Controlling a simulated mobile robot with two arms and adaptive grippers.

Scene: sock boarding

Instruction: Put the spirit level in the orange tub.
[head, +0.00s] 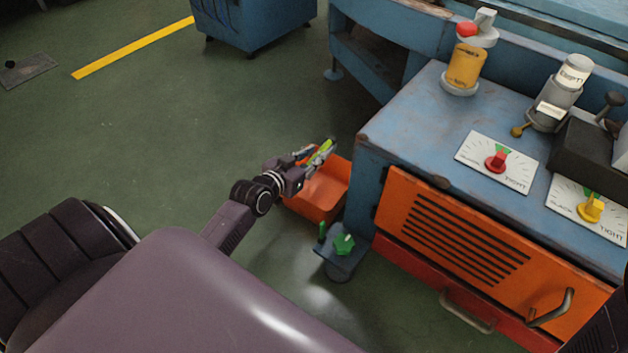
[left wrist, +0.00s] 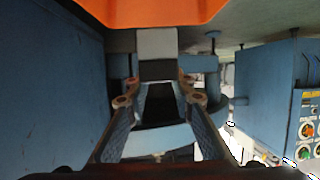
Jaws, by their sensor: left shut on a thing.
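The orange tub (head: 318,199) stands on the floor against the left end of the blue bench. My left gripper (head: 318,158) is over the tub's back part, shut on a slim yellow-green bar that looks like the spirit level (head: 323,149). The level is tilted, and the fingers cover part of it. In the left wrist view my left gripper (left wrist: 160,92) has a grey and dark piece between its fingers, and an orange surface, probably the tub, fills the top edge. My right gripper is not in view.
The blue bench (head: 410,130) with an orange vented door (head: 460,235) stands right of the tub. A blue pedal with a green knob (head: 343,244) is in front of the tub.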

